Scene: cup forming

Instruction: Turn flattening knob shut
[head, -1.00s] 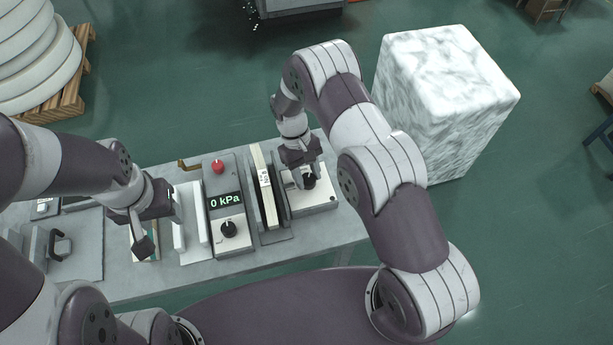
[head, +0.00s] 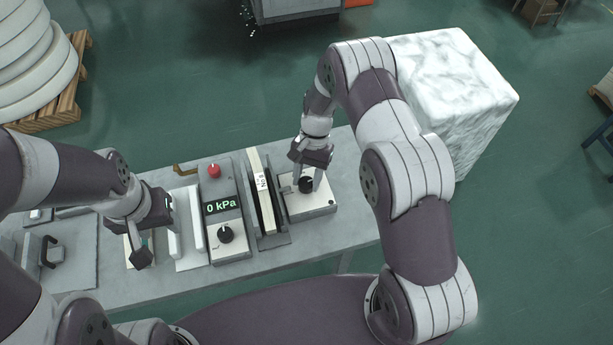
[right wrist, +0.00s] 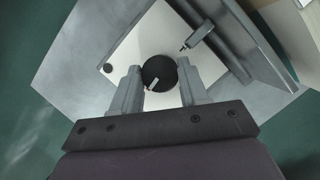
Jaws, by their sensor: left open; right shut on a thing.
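A round black knob (head: 306,184) sits on a pale box (head: 318,207) at the right end of the bench. My right gripper (head: 308,181) points down at this knob, with a finger on each side of it. In the right wrist view, the black knob (right wrist: 160,73) lies between the two fingers (right wrist: 159,88), and its pale mark points to the lower left. The gripper is shut on the knob. My left gripper (head: 157,246) is open, low over the left part of the bench near a pale slab. What lies directly beneath it is partly hidden.
Left of the knob box stands an upright pale plate between dark plates (head: 262,200). Beside it is a control box with a red button (head: 214,171), a "0 kPa" display (head: 221,206) and another black knob (head: 225,234). A marble block (head: 455,80) stands behind right.

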